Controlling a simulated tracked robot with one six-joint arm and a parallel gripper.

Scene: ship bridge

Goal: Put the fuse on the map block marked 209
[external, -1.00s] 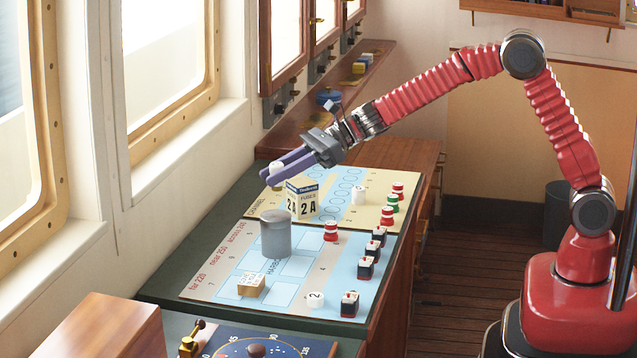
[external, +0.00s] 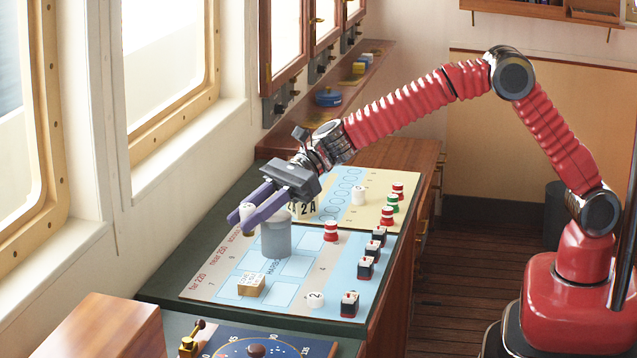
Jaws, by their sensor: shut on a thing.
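My gripper (external: 241,220) is shut on a small pale fuse (external: 248,211). It holds the fuse above the left part of the near map board (external: 205,287), just left of a grey cylinder (external: 276,241). The fuse stands partly above the purple fingers, and its lower part is hidden. A small light wooden block (external: 251,285) with dark marks on top sits on the board below and nearer the camera. I cannot read 209 on anything in view.
The fuse box (external: 308,208) marked 2A is largely hidden behind my gripper. Red, green, white and black pieces stand along the boards' right side, including a white piece (external: 315,299) marked 2. A blue dial panel (external: 235,343) lies at the near edge.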

